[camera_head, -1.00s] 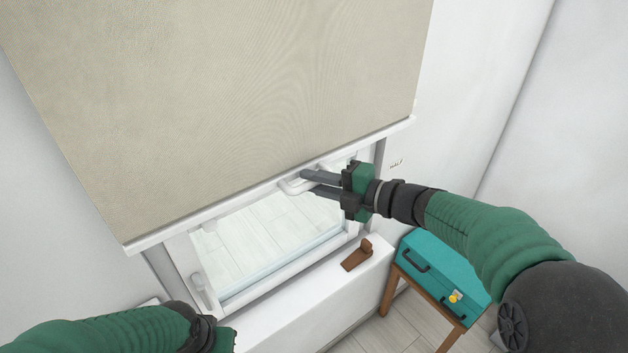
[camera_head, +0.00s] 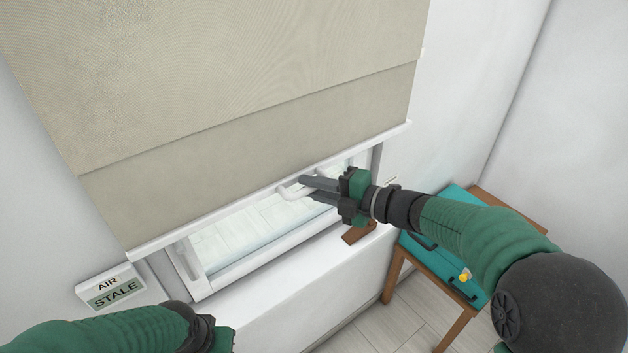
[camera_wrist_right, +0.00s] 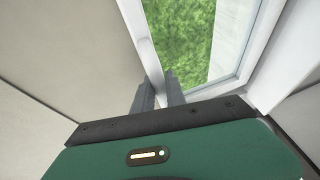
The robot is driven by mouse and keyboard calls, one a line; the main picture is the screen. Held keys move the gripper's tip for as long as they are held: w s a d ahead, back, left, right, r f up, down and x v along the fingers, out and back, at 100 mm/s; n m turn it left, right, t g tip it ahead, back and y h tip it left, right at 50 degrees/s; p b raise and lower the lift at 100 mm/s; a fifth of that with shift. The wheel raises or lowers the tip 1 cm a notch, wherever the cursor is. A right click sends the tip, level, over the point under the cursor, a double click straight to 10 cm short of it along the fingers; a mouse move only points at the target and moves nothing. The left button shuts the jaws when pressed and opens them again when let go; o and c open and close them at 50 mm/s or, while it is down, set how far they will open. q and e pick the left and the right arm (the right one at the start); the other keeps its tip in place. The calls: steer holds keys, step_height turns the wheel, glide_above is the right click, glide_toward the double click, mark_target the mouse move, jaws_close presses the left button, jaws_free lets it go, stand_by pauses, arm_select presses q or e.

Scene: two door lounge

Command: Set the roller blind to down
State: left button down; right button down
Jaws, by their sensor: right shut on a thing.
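The beige roller blind (camera_head: 240,110) covers most of the window, with a white bottom bar and a white pull handle (camera_head: 292,191) at its lower edge. A strip of window stays uncovered below the bar. My right gripper (camera_head: 310,188) is shut on the pull handle; its two dark fingers also show in the right wrist view (camera_wrist_right: 160,92), by the white bar. The fingers partly hide the handle. My left arm comes in at the lower left; its fingers are outside the picture.
A white sill (camera_head: 270,300) runs below the window with a brown wedge-like object (camera_head: 356,234) on it. A teal case (camera_head: 450,270) rests on a wooden stand (camera_head: 395,275) at the right. A sign reading "AIR STALE" (camera_head: 113,289) is at the lower left.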

steer(key=f+b, duration=0.6)
steer(key=f, duration=0.3)
steer(key=f+b, duration=0.7)
steer(key=f, duration=0.2)
steer(key=f+b, duration=0.7)
steer(key=f, duration=0.3)
steer(key=shift+s+a, duration=0.35)
steer(key=shift+a, duration=0.05)
steer(key=shift+f, duration=0.1)
steer(key=shift+s, duration=0.1)
steer(key=c, duration=1.5)
jaws_free()
steer(key=shift+o, duration=0.7)
